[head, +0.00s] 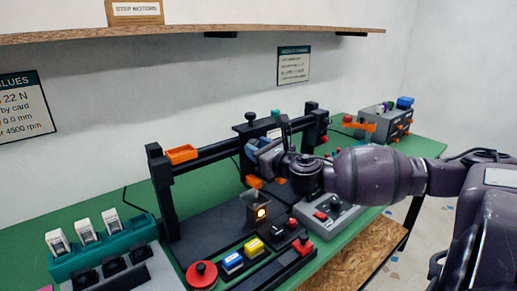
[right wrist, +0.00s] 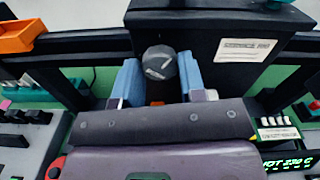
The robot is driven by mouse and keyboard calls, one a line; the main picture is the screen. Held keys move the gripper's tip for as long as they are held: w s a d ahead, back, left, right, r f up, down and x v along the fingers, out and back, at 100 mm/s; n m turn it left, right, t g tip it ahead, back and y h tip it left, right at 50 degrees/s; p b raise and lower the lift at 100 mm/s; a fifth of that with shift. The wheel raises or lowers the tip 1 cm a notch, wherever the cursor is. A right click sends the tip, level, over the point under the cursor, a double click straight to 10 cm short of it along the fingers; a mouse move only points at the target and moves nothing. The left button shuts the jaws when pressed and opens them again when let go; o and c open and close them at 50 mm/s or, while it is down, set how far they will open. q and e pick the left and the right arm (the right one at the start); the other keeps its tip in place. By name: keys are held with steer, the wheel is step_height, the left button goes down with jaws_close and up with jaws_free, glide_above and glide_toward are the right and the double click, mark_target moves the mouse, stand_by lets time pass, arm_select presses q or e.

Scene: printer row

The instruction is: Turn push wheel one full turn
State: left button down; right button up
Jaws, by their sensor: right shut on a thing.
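The push wheel (right wrist: 160,63) is a dark grey knob with a white mark, on the front of a black box (right wrist: 225,35) that carries a white label. My right gripper (right wrist: 160,80) has its two blue fingers on either side of the knob and is shut on it. In the head view my right gripper (head: 262,155) reaches in from the right to the black box (head: 245,128) on the printer's crossbar; the knob is hidden there. My left gripper is not in view.
The black printer frame (head: 164,195) stands on the green bench (head: 110,198). An orange tray (head: 182,153) sits on its crossbar. A red button (head: 201,273), blue and yellow switches and a lit lamp (head: 261,213) are below. A grey control box (head: 330,218) lies under my right arm.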

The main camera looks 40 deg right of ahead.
steer(key=shift+r+m+p, duration=0.2)
steer(key=shift+m+p, duration=0.7)
steer(key=shift+p, duration=0.05)
steer(key=shift+m+p, duration=0.7)
steer(key=shift+m, duration=0.1)
steer(key=m+p, duration=0.4)
steer(key=m, duration=0.2)
steer(key=shift+f+m, duration=0.15)
steer(key=shift+m, duration=0.15)
steer(key=shift+m+p, duration=1)
steer(key=shift+m, duration=0.2)
steer(key=shift+m+p, duration=0.35)
steer(key=shift+m, duration=0.35)
steer(key=shift+f+m, duration=0.1)
steer(key=shift+m, duration=0.2)
arm_select(q)
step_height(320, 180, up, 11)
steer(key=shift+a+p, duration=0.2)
steer(key=shift+p, duration=0.25)
arm_select(e)
steer(key=shift+m, duration=0.6)
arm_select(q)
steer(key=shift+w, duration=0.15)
